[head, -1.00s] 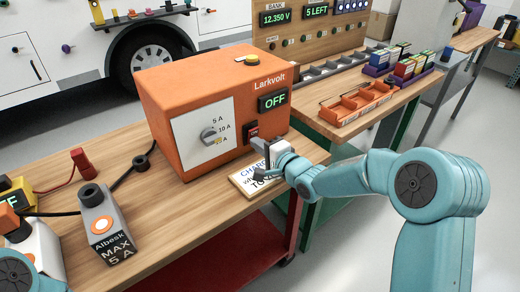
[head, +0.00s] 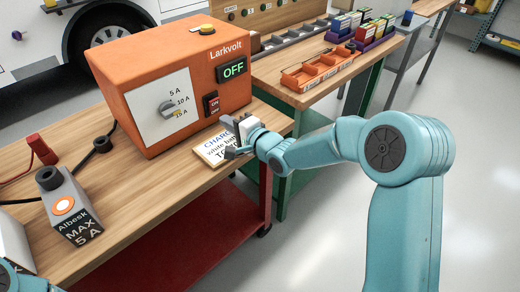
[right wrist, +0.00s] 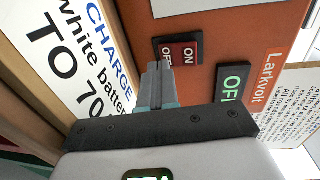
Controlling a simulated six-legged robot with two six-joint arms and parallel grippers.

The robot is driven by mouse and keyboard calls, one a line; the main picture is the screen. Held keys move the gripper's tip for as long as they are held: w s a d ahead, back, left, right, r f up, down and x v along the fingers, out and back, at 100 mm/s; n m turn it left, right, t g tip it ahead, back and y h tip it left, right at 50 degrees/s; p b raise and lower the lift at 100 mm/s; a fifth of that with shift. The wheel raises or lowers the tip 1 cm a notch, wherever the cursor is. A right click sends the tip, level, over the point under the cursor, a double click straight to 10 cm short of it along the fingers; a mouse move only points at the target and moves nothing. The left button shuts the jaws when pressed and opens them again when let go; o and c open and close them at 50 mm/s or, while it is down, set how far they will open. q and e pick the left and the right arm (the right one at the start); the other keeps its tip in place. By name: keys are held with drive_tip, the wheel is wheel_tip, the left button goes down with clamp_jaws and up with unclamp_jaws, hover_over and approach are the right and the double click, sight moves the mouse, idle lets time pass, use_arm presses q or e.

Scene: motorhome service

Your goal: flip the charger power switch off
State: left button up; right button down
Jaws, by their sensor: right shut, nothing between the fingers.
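The orange Larkvolt charger (head: 130,75) stands on the wooden bench. Its display (head: 233,68) reads OFF. The power switch (head: 212,103) is a small red and black rocker on the front, right of the dial (head: 168,107). In the right wrist view the rocker (right wrist: 178,51) shows ON at its right and a partly covered OFF at its left. My right gripper (head: 238,130) is shut and empty, just in front of the charger, lower right of the switch. In the right wrist view its fingertips (right wrist: 158,68) point at the rocker's OFF side; contact cannot be told. My left gripper is out of view.
A sign card (head: 215,150) lies on the bench below my right gripper. A grey Albesk box (head: 70,205) and black cable stand at left. Orange bins (head: 320,70) sit on the second bench behind. Bare wood lies in front of the charger.

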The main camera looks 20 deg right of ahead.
drive_tip(key=shift+s+r, duration=0.1)
drive_tip(key=shift+s, duration=0.2)
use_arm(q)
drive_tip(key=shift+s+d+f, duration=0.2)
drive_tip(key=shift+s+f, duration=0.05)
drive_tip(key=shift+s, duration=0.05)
use_arm(e)
drive_tip(key=s+d+f, duration=0.1)
drive_tip(key=s+d, duration=0.2)
drive_tip(key=s, duration=0.6)
drive_tip(key=shift+d+f, duration=0.25)
drive_tip(key=shift+f, duration=0.1)
drive_tip(key=shift+s, duration=0.1)
